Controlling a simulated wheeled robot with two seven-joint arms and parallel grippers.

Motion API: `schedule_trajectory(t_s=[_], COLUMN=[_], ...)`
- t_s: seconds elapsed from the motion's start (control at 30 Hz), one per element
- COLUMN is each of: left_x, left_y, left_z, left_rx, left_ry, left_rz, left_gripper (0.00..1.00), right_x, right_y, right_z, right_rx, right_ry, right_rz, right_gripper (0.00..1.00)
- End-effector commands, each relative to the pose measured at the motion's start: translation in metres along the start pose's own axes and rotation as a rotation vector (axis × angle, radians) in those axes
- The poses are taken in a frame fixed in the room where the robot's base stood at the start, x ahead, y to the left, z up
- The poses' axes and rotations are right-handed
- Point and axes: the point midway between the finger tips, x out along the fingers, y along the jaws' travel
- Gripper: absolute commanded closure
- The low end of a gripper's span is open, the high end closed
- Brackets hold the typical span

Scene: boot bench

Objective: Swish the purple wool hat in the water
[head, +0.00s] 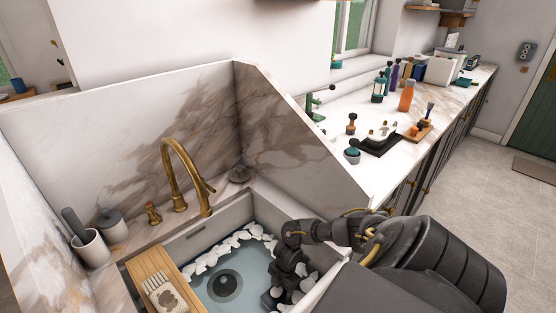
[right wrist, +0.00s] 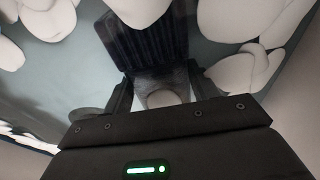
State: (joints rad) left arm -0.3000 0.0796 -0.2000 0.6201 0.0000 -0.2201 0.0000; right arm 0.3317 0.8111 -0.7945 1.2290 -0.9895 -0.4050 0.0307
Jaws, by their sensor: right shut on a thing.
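The sink (head: 215,227) holds grey-blue water (head: 250,262) with white foam lumps around its edges. My right gripper (head: 285,292) reaches down into the sink at its right side, among the foam. In the right wrist view, my right gripper (right wrist: 160,92) is shut on a dark ribbed thing (right wrist: 146,38) at the water. Its colour looks nearly black, so I cannot tell for sure that it is the purple wool hat. No clearly purple hat shows in either view. My left gripper is not in view.
A brass tap (head: 180,165) stands behind the sink. A wooden board (head: 150,265) with a brush (head: 166,297) lies across the sink's left side. A tall marble splash wall (head: 290,135) closes the right side. A round dark drain (head: 224,286) shows through the water.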

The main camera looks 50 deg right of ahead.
Motion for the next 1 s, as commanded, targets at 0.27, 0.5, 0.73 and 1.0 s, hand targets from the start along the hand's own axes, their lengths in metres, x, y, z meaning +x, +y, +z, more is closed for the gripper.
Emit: schedule_trajectory(t_s=[0.27,0.5,0.73,1.0], left_x=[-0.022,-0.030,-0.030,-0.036], left_y=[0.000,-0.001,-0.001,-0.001], left_z=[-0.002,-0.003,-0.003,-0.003], left_rx=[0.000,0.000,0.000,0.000], left_ry=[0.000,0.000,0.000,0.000], left_rz=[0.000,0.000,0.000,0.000], left_gripper=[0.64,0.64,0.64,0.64], right_x=[0.004,0.012,0.015,0.008], right_y=[0.000,0.000,0.000,0.000], right_z=[-0.054,-0.093,-0.098,-0.099], right_rx=[-0.003,-0.002,-0.001,-0.001], right_ry=[0.004,0.002,0.000,0.001], right_rz=[0.000,0.000,0.000,0.000], right_gripper=[0.64,0.64,0.64,0.64])
